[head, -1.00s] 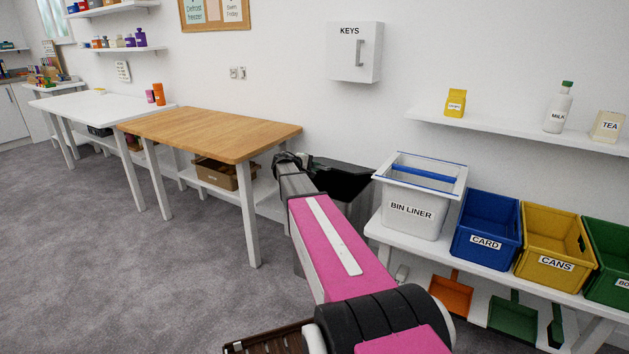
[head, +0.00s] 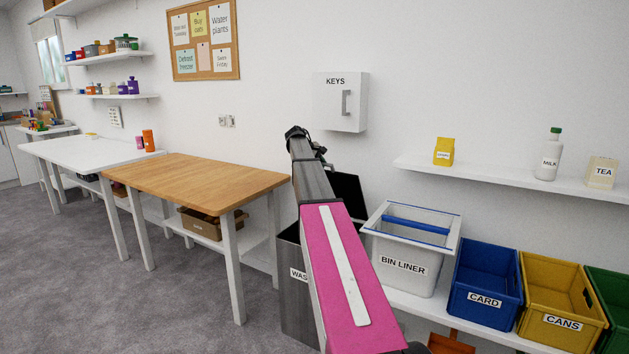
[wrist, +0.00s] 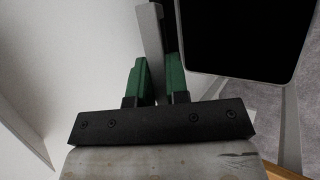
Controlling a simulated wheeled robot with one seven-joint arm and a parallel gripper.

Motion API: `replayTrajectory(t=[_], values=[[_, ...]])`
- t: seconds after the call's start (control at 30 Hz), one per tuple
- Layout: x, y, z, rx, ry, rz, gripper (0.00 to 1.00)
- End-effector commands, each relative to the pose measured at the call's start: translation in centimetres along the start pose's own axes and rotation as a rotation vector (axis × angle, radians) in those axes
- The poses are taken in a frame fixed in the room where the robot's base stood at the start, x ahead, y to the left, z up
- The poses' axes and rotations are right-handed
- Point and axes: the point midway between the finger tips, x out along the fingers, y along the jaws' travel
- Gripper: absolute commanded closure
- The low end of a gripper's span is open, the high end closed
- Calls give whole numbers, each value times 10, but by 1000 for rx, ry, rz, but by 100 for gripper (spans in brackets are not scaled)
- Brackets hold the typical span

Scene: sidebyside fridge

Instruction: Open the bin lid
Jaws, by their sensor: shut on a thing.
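The bin (head: 292,285) is a tall dark grey box with a partly hidden label starting "WAS". It stands behind my arm, between the wooden table and the bin liner box. Its black lid (head: 348,194) is raised steeply on the right of the arm. In the wrist view, the green fingers of my gripper (wrist: 158,88) are shut on a narrow grey bar (wrist: 150,35), which seems to be part of the lid. A dark rounded rectangle with a pale rim lies to the right there, apparently the bin's mouth (wrist: 245,35). My arm hides much of the bin and lid in the head view.
The bin liner box (head: 405,265) stands on a low white bench just right of the lid. Blue card (head: 485,285) and yellow cans (head: 562,300) crates follow. A wooden table (head: 190,182) is on the left, a keys cabinet (head: 340,102) on the wall above. Floor at left is clear.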

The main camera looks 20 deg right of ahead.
Motion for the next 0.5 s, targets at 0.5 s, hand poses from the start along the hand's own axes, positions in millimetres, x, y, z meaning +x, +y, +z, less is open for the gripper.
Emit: replayTrajectory(t=[0.5], values=[[24,112,-11,2,0,7,100]])
